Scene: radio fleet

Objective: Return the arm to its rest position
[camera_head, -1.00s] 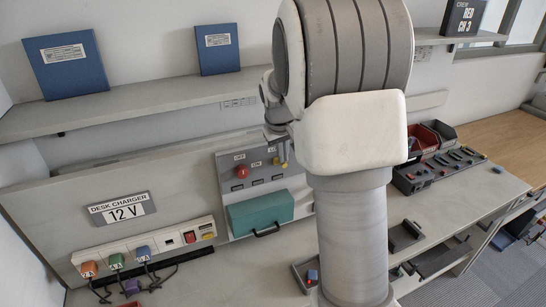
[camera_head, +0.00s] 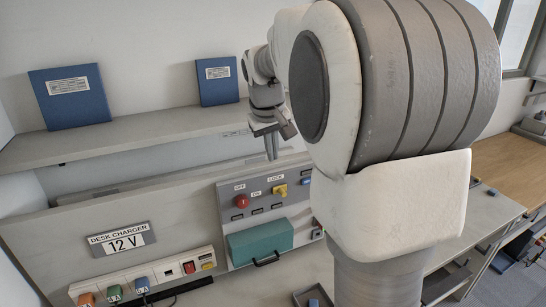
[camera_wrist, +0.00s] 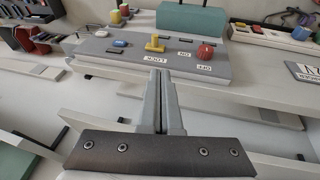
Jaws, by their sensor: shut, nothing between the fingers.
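My gripper (camera_head: 271,157) is shut and empty. In the head view it points down in front of the shelf, just above the top of the grey switch panel. The panel (camera_head: 262,214) carries a red knob (camera_head: 240,201) by an OFF label and a yellow switch (camera_head: 280,191) by a LOCK label. In the wrist view my closed fingers (camera_wrist: 159,78) point toward the panel, with the yellow switch (camera_wrist: 155,43) beyond their tips and the red knob (camera_wrist: 206,52) to the right. The fingers look apart from the panel. My large arm links cover the right middle of the head view.
A shelf (camera_head: 150,132) with blue binders (camera_head: 70,97) runs along the wall behind my gripper. A teal box (camera_head: 260,240) sits below the switches. A charger strip (camera_head: 150,277) with coloured plugs is at the lower left. Open air surrounds the gripper above the panel.

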